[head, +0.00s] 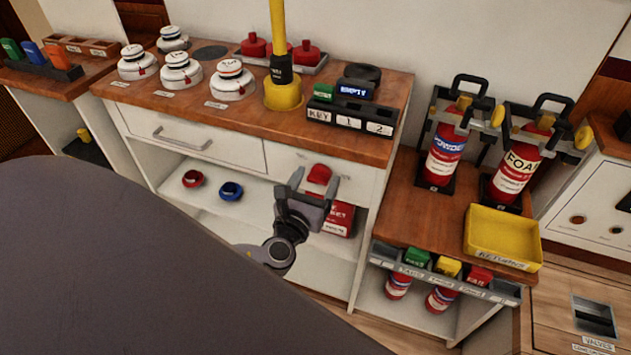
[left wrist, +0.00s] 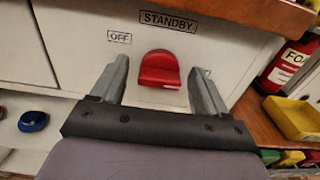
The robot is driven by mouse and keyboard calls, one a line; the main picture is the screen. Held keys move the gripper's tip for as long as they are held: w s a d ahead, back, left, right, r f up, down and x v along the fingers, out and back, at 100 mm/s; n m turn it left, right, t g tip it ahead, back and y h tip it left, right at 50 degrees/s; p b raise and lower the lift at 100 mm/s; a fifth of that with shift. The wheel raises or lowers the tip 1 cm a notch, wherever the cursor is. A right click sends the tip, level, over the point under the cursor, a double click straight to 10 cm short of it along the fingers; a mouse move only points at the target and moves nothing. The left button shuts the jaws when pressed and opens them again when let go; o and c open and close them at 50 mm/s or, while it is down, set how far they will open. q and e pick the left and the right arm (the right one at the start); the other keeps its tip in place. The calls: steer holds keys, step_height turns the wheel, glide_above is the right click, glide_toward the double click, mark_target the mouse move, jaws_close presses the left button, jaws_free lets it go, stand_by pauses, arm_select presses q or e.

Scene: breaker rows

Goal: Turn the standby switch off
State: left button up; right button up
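The red standby switch (left wrist: 159,70) sits on a white cabinet front below the STANDBY label (left wrist: 168,21). An OFF label (left wrist: 119,37) is at its left; a label at its right is mostly hidden behind a finger. I cannot tell for certain which way the switch is set. In the head view the switch (head: 319,175) shows just beyond my left gripper (head: 314,183). My left gripper (left wrist: 162,85) is open and empty, its fingers on either side of the switch, with visible gaps in the wrist view. My right gripper is not in view.
A red box (head: 338,217) stands on the shelf below, beside a blue ring (head: 231,191) and a red ring (head: 193,178). The wooden counter (head: 190,105) overhangs the cabinet front. Fire extinguishers (head: 445,155) and a yellow tray (head: 500,236) are to the right.

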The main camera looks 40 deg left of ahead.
arm_select(q)
steer(key=c, duration=1)
